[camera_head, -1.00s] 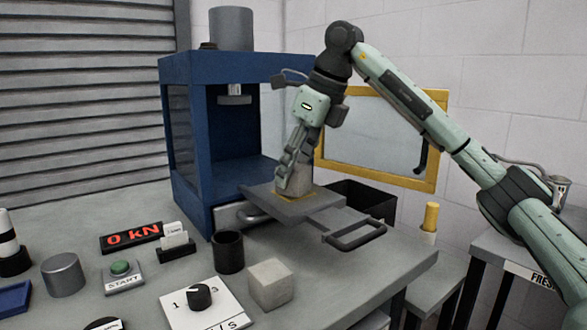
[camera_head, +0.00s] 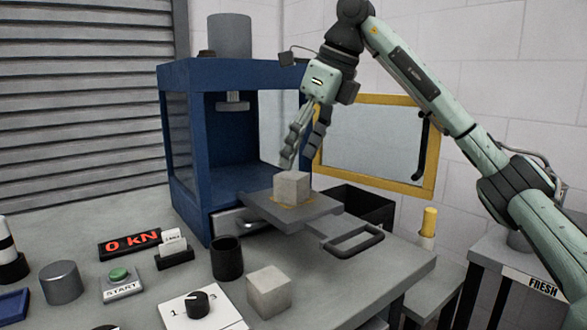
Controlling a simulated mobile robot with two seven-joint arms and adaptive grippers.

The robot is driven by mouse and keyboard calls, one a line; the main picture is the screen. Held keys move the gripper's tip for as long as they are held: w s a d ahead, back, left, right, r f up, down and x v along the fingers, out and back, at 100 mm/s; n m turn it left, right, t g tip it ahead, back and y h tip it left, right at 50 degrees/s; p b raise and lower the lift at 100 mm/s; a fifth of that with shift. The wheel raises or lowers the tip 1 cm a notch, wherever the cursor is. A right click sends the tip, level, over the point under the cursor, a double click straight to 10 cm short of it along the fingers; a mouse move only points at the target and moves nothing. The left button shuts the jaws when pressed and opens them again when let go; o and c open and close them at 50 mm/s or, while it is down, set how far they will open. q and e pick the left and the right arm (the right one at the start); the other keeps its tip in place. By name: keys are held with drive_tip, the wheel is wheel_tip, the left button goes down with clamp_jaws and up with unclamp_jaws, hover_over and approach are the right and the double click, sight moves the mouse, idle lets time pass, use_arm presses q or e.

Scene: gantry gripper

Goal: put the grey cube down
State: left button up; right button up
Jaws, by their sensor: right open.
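A grey cube (camera_head: 291,187) sits on the flat grey drawer plate (camera_head: 262,212) that sticks out from the front of the blue press (camera_head: 185,150). A yellow mark shows around its base. My right gripper (camera_head: 300,158) is above the cube, open and empty, with its fingers pointing down. It appears clear of the cube. A second, lighter grey cube (camera_head: 268,291) stands on the table near the front. My left gripper is not in view.
A black cup (camera_head: 227,258), a dial plate (camera_head: 200,317), a START button (camera_head: 120,274) and a 0 kN display (camera_head: 129,243) are on the table. A black bin (camera_head: 362,206) and a yellow-framed panel (camera_head: 372,145) are behind the plate.

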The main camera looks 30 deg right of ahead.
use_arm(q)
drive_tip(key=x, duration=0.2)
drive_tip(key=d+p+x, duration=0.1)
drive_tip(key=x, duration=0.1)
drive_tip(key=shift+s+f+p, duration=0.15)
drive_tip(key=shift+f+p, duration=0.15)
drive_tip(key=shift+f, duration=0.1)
use_arm(e)
drive_tip(key=v, duration=0.6)
drive_tip(key=shift+r, duration=0.3)
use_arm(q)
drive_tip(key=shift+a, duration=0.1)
use_arm(e)
drive_tip(key=shift+s, duration=0.15)
